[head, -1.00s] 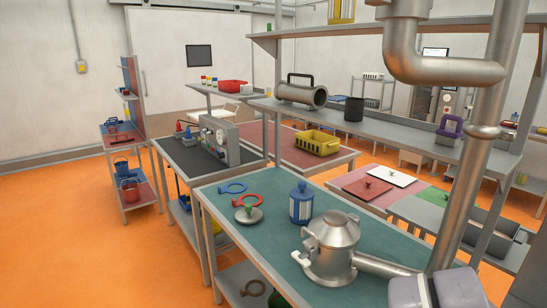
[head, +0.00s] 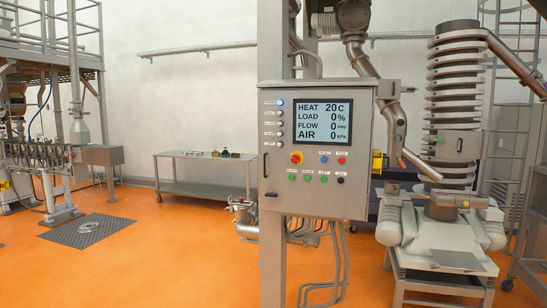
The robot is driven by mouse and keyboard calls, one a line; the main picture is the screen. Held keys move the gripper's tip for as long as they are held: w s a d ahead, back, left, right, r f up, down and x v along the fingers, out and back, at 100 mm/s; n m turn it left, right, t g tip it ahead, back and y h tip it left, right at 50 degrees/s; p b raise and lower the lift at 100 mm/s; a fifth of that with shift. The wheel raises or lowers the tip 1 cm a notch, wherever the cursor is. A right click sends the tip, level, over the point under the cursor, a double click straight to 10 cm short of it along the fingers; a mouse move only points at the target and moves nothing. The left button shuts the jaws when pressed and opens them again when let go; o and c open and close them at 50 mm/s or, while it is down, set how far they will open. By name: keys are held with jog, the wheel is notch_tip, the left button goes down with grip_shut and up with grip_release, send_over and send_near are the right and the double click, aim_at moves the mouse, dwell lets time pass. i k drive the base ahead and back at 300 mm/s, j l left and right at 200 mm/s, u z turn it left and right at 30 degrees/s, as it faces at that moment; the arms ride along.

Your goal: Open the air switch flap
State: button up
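A grey control cabinet (head: 314,150) stands on a post near the middle of the head view. Its screen (head: 323,122) reads HEAT 20 C, LOAD 0 %, FLOW 0 and AIR 0 kPa. A column of small round indicators (head: 280,122) runs left of the screen; the top one glows blue. A red knob on a yellow base (head: 296,157) and several coloured buttons (head: 322,178) sit below. A black handle (head: 266,168) is on the cabinet's left side. I cannot tell which part is the air switch flap. My gripper is out of view.
A ribbed column machine (head: 455,110) on a frame stands right of the cabinet, with pipes beside it. A low metal table (head: 205,189) is behind on the left. A floor grate (head: 88,230) and a platform are further left. Orange floor lies open in front.

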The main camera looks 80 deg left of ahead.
aim_at(376, 168)
jog(key=i+u, duration=0.3)
jog(key=u, duration=0.15)
jog(key=i+u, duration=0.3)
jog(key=u, duration=0.15)
jog(key=i+l+u, duration=0.1)
jog(key=i+u, duration=0.15)
jog(key=u, duration=0.2)
jog(key=i+l+u, duration=0.2)
jog(key=u, duration=0.2)
jog(key=i+l+u, duration=0.25)
jog(key=u, duration=0.2)
jog(key=i+l+u, duration=0.15)
jog(key=l+u, duration=0.3)
